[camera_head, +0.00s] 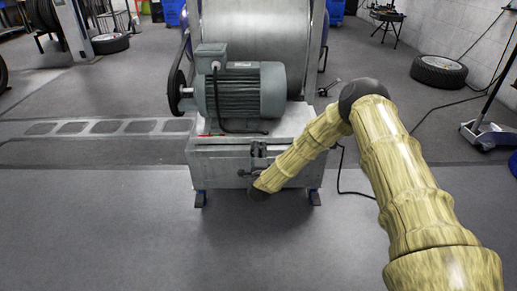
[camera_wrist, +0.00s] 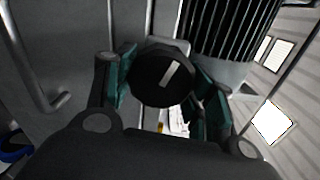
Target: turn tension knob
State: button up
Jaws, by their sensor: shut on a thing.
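The tension knob (camera_wrist: 160,80) is a round black knob with a pale pointer mark, seen close up in the wrist view. The mark slants, its upper end to the right. My gripper (camera_wrist: 163,87) has its green-padded fingers on the left and right sides of the knob and is shut on it. In the head view my gripper (camera_head: 257,165) is at the upper front of the machine's grey base, below the motor. The knob itself is too small and hidden there to make out.
The grey finned motor (camera_head: 240,92) sits on the machine base (camera_head: 222,172), in front of a large metal drum (camera_head: 255,30). A tyre (camera_head: 438,72) lies at the right, near a blue-based stand (camera_head: 488,134). The floor in front is clear; a black cable runs right of the base.

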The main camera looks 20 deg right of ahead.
jog(key=n+p, duration=0.2)
jog(key=n, duration=0.1)
jog(key=n+p, duration=0.1)
jog(key=shift+r+n, duration=0.25)
jog(key=shift+n, duration=0.15)
jog(key=n+p, duration=0.3)
jog(key=n, duration=0.1)
jog(key=shift+a+n, duration=0.1)
jog(key=shift+n, duration=0.2)
jog(key=n+p, duration=0.2)
jog(key=n, duration=0.2)
jog(key=shift+a+n, duration=0.1)
jog(key=shift+n, duration=0.2)
jog(key=n+p, duration=0.1)
jog(key=n, duration=0.2)
jog(key=n+p, duration=0.1)
jog(key=n, duration=0.3)
jog(key=shift+a, duration=0.1)
jog(key=n, duration=0.4)
jog(key=shift+a+f+n, duration=0.1)
jog(key=shift+n, duration=0.2)
jog(key=n, duration=0.3)
jog(key=shift+f+n, duration=0.1)
jog(key=shift+n, duration=0.2)
jog(key=shift+n+b, duration=0.5)
jog(key=shift+n, duration=1.3)
